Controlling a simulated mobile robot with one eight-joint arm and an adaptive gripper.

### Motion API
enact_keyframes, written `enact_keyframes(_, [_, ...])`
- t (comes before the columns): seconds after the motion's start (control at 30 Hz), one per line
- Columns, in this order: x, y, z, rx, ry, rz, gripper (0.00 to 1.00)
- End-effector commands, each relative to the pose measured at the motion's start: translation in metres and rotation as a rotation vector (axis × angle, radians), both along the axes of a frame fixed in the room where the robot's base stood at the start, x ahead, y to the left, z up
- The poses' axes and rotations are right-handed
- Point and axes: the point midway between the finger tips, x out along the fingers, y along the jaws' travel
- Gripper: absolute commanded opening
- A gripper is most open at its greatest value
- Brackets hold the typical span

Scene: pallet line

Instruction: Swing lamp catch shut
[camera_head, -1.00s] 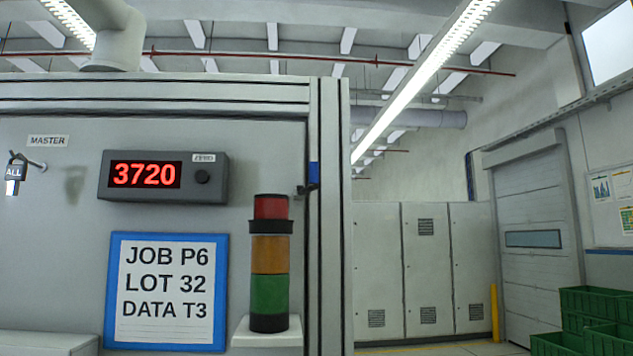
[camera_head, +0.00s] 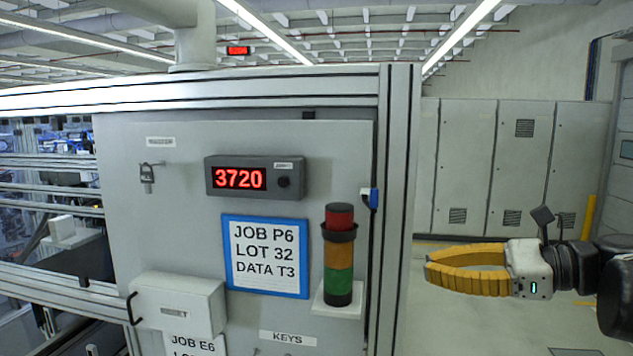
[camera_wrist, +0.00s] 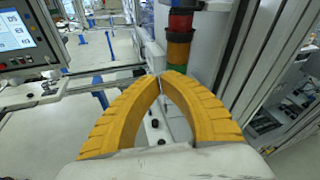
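The stack lamp (camera_head: 339,283), red over amber over green, stands upright on a small pale bracket (camera_head: 337,308) at the right of the grey panel. A dark collar (camera_head: 339,234) rings it between red and amber; whether this is the catch, and its state, I cannot tell. The lamp also shows at the top of the wrist view (camera_wrist: 179,52), beyond my fingertips. My gripper (camera_head: 428,266) is to the right of the lamp, apart from it. Its yellow fingers meet at the tips in the wrist view (camera_wrist: 160,77), with nothing between them.
A metal post (camera_head: 398,200) stands just right of the lamp, with a small blue-and-white part (camera_head: 370,197) on its edge. The panel carries a red display (camera_head: 254,178), a blue-framed job card (camera_head: 265,256) and a white box (camera_head: 178,304). Floor right of the post looks clear.

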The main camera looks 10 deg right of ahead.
Motion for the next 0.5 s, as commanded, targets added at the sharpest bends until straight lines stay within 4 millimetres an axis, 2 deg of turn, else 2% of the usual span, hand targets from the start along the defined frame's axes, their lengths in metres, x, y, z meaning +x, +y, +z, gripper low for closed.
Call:
enact_keyframes(0.03, [0.002,-0.014,0.032,0.065,0.009,-0.012,0.00])
enact_keyframes(0.1, [0.002,-0.029,0.056,0.148,0.021,-0.018,0.00])
enact_keyframes(0.2, [0.001,-0.044,0.079,0.227,0.032,-0.020,0.00])
enact_keyframes(0.3, [-0.001,-0.051,0.088,0.265,0.037,-0.018,0.00])
enact_keyframes(0.5, [-0.001,-0.052,0.089,0.275,0.039,-0.017,0.00])
